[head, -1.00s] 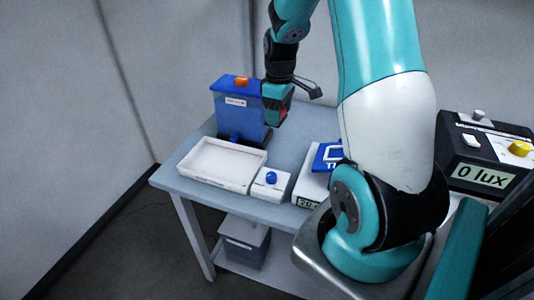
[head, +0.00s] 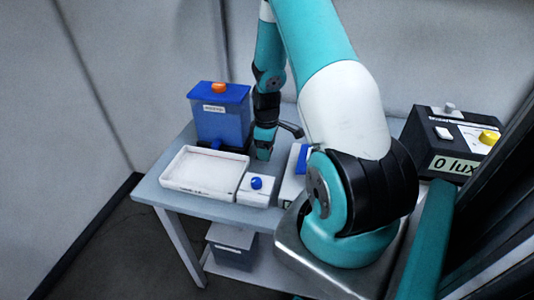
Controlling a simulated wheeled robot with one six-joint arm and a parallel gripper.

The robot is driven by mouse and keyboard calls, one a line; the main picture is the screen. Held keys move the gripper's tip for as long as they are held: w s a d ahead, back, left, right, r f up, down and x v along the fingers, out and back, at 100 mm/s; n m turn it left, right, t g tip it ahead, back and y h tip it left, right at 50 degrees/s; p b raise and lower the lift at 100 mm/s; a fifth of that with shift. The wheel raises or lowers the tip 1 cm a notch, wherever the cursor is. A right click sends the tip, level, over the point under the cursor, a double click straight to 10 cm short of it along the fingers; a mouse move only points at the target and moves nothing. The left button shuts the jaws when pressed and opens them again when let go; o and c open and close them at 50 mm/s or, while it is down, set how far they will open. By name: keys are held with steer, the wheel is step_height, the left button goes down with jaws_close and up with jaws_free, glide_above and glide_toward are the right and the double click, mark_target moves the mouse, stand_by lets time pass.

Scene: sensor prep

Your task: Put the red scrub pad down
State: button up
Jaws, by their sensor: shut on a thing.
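My gripper (head: 263,153) points down just above or at the grey table (head: 180,193), behind the small white box with a blue knob (head: 257,183). It is shut on the red scrub pad. The pad itself is hidden now by the jaws, though some red showed at them earlier. I cannot tell whether the pad touches the table.
A white shallow tray (head: 164,182) lies left of my gripper. A blue bin with an orange knob (head: 221,122) stands behind the tray. A white device with a blue top (head: 300,158) is close on the right. A black lux meter (head: 418,138) stands farther right.

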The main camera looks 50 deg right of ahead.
steer(key=shift+f+p, duration=0.3)
steer(key=shift+f, duration=1.55)
steer(key=shift+f, duration=0.1)
steer(key=o, duration=1)
